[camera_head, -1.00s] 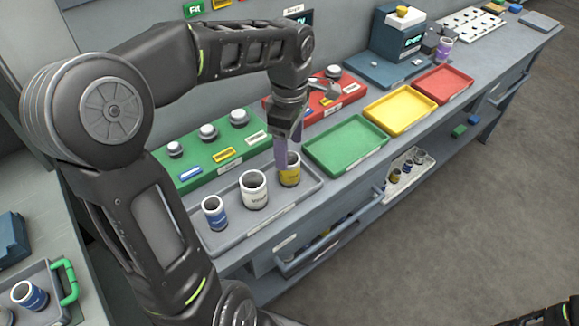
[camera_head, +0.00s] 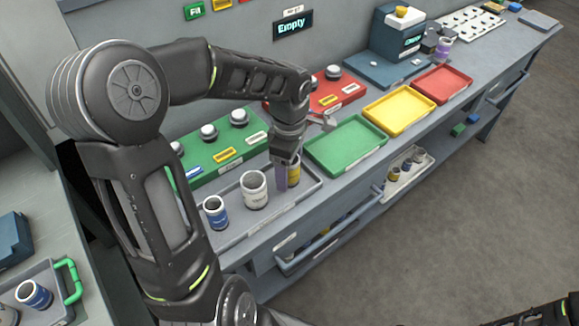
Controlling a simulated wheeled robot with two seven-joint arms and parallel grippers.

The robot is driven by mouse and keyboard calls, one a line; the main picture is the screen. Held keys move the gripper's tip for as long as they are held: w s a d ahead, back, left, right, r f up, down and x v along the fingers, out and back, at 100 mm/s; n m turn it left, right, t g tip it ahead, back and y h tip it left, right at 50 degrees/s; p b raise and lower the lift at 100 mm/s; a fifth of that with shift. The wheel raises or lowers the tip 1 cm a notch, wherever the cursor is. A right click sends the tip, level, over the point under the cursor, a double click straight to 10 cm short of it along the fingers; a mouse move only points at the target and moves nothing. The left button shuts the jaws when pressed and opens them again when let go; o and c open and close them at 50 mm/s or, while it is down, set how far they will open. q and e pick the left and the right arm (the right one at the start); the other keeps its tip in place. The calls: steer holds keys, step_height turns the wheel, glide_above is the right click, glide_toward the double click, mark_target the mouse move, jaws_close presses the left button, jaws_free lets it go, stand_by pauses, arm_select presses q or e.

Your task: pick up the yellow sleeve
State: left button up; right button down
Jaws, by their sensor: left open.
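The yellow sleeve (camera_head: 294,172) is a short upright cylinder with a pale rim. It stands at the right end of a grey tray (camera_head: 246,236) on the bench, and my left gripper partly hides it. My left gripper (camera_head: 283,173) is open and points down at the sleeve. One purple-grey finger shows in front of the sleeve's left side. The other finger is hidden, so I cannot tell whether the sleeve is between them. My right gripper is not visible; a dark part of mine shows at the lower right corner.
A white sleeve (camera_head: 254,190) and a blue sleeve (camera_head: 215,212) stand left of the yellow one in the tray. Behind is a green fixture (camera_head: 215,160) with knobs. Green (camera_head: 346,146), yellow (camera_head: 400,110) and red (camera_head: 442,84) trays lie to the right.

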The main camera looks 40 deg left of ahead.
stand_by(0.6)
arm_select(q)
jaws_close()
stand_by(0.6)
